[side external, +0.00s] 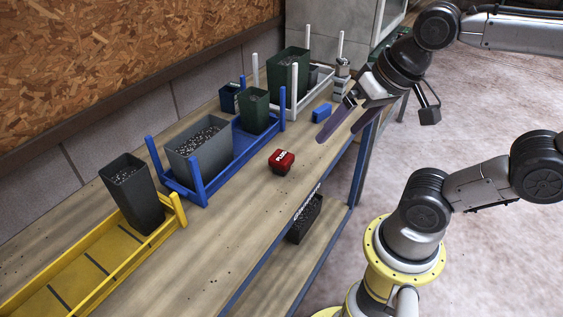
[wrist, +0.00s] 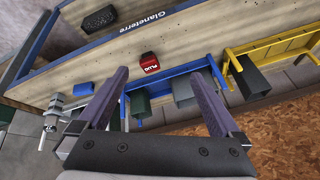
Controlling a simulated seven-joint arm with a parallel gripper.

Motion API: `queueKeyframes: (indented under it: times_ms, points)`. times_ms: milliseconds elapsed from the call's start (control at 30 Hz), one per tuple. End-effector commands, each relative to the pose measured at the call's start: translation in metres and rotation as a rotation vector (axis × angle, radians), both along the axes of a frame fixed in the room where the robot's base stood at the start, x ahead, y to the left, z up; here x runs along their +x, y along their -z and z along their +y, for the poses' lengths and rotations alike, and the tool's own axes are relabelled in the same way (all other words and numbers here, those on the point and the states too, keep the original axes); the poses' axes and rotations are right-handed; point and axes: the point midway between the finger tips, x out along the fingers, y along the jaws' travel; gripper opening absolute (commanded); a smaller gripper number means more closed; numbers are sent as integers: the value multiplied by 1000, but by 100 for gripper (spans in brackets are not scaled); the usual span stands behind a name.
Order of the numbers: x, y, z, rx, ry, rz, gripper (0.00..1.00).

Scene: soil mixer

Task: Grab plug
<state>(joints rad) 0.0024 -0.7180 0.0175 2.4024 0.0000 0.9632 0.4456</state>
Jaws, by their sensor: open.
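The plug (side external: 282,161) is a small red block with white lettering and a dark base. It sits on the bare wooden bench top near the front edge, right of the blue rack. In the wrist view the plug (wrist: 149,62) appears beyond the fingertips, roughly midway between them. My gripper (side external: 341,122) is open and empty, above the bench edge and to the right of the plug, apart from it. In the wrist view my gripper (wrist: 158,75) shows two widely spread purple-grey fingers.
A blue block (side external: 322,112) lies on the bench near my fingers. The blue rack (side external: 200,190) holds a grey bin (side external: 190,165) and a green pot (side external: 254,112). A yellow rack (side external: 90,265) holds a dark pot (side external: 135,195). A white-posted rack (side external: 294,90) stands farther back. Bench front is mostly clear.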

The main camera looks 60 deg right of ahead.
Motion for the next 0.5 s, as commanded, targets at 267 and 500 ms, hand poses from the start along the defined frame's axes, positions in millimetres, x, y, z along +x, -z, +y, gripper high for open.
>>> queueKeyframes:
  times_ms: [267, 500]
  points:
    - [80, -19, -17, 247, 665, 179, 100]
    - [148, 13, -43, 293, 1026, 332, 100]
